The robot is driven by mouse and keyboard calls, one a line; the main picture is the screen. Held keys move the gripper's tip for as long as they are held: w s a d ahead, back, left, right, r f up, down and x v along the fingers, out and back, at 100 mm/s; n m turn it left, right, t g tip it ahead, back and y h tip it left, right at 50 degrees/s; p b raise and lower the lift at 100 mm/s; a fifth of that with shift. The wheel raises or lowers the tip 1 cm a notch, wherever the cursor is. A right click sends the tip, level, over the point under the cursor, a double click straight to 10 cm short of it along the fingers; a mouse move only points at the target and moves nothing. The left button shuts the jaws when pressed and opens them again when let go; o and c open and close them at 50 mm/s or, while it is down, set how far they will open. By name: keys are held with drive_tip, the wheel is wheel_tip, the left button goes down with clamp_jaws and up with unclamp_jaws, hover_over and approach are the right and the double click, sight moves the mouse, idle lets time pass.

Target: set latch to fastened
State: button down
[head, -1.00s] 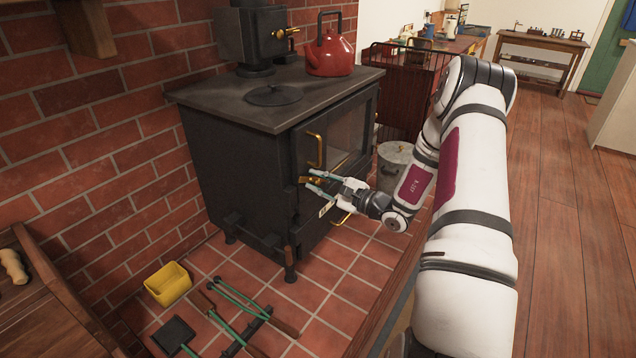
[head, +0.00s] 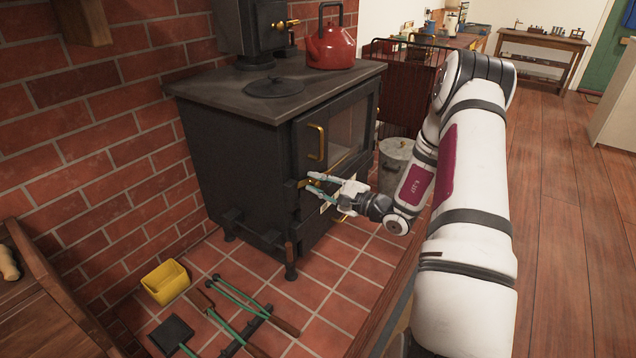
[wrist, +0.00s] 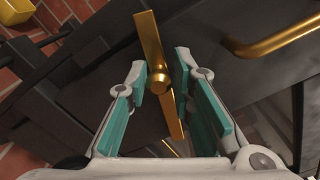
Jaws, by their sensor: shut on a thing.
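The latch (wrist: 150,42) is a flat brass bar on a round brass pivot, on the dark front of the stove. In the wrist view it runs steeply, slightly tilted, between the teal finger pads. My gripper (wrist: 161,75) is shut on it, with a finger on either side. In the head view my gripper (head: 312,182) is at the stove front, just below the upper door's brass handle (head: 317,142), and its fingers hide much of the latch.
The black stove (head: 235,165) stands against a brick wall. A red kettle (head: 330,48) sits on its top. A yellow box (head: 166,284) and fire tools (head: 240,300) lie on the tiles. A lidded bin (head: 393,165) stands behind my arm. The wooden floor at right is clear.

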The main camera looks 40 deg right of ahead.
drive_tip(key=shift+s+a+f+n+b, duration=0.1)
drive_tip(key=shift+a+f+n+b, duration=0.15)
drive_tip(key=shift+f+n+b, duration=0.65)
drive_tip(key=shift+s+a+f+n+b, duration=0.1)
drive_tip(key=shift+a+f+n+b, duration=0.1)
drive_tip(key=shift+f+n+b, duration=0.7)
drive_tip(key=c, duration=1.5)
unclamp_jaws()
drive_tip(key=shift+f, duration=0.1)
drive_tip(key=shift+w+d, duration=0.1)
drive_tip(key=shift+r, duration=0.2)
approach(306, 191)
drive_tip(key=v, duration=0.5)
drive_tip(key=shift+s+d+r, duration=0.1)
drive_tip(key=shift+s, duration=0.15)
